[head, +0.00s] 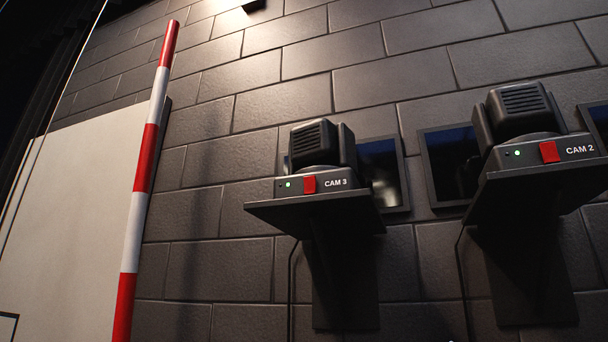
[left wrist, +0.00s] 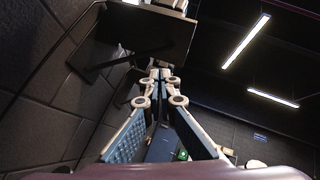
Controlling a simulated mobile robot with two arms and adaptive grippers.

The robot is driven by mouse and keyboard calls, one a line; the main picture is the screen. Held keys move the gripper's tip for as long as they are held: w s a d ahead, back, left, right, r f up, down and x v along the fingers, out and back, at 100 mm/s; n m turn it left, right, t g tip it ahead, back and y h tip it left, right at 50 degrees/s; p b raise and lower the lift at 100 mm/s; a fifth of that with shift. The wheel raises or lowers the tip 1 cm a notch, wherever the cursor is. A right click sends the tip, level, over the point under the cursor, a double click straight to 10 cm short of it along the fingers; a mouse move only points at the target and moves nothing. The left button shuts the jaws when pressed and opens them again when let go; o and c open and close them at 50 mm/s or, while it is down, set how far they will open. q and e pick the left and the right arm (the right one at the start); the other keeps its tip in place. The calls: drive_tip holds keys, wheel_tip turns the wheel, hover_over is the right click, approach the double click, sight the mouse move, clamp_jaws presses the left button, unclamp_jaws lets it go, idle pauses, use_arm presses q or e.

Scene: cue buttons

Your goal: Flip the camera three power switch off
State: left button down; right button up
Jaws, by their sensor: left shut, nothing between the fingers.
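The camera labelled CAM 3 (head: 316,145) sits on a dark wall shelf (head: 315,203) near the middle of the head view. Its red power switch (head: 309,184) is on the front of the base, between a lit green light (head: 288,184) and the label. Which way the switch is tipped is too small to tell. My left gripper (left wrist: 160,75) is shut and empty in the left wrist view, just below the dark underside of a shelf (left wrist: 145,34). I cannot tell which shelf this is. Neither gripper shows in the head view.
A similar camera labelled CAM 2 (head: 515,115), with its own red switch (head: 548,151) and green light, stands on a shelf to the right. Dark screens (head: 381,172) hang behind. A red and white striped pole (head: 142,175) stands at the left before the brick wall.

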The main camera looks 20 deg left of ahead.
use_arm(q)
drive_tip(key=s+d+r+m+g+y, duration=0.4)
drive_tip(key=s+d+m+g+y, duration=0.4)
drive_tip(key=m, duration=0.8)
drive_tip(key=w+a+r+t+y, duration=0.1)
drive_tip(key=a+r+t+y, duration=0.8)
drive_tip(key=a+r+t, duration=0.3)
drive_tip(key=s+a+r+n+t+y, duration=0.2)
drive_tip(key=s+a+r+t+y, duration=0.1)
drive_tip(key=a, duration=0.3)
drive_tip(key=s+a+r+n+t+y, duration=0.2)
drive_tip(key=s+a+r+t+y, duration=0.1)
drive_tip(key=a, duration=0.4)
wheel_tip(320, 180, up, 2)
drive_tip(key=shift+s+a+r+n+y, duration=0.15)
drive_tip(key=shift+s+n+y, duration=0.35)
drive_tip(key=shift+y, duration=0.4)
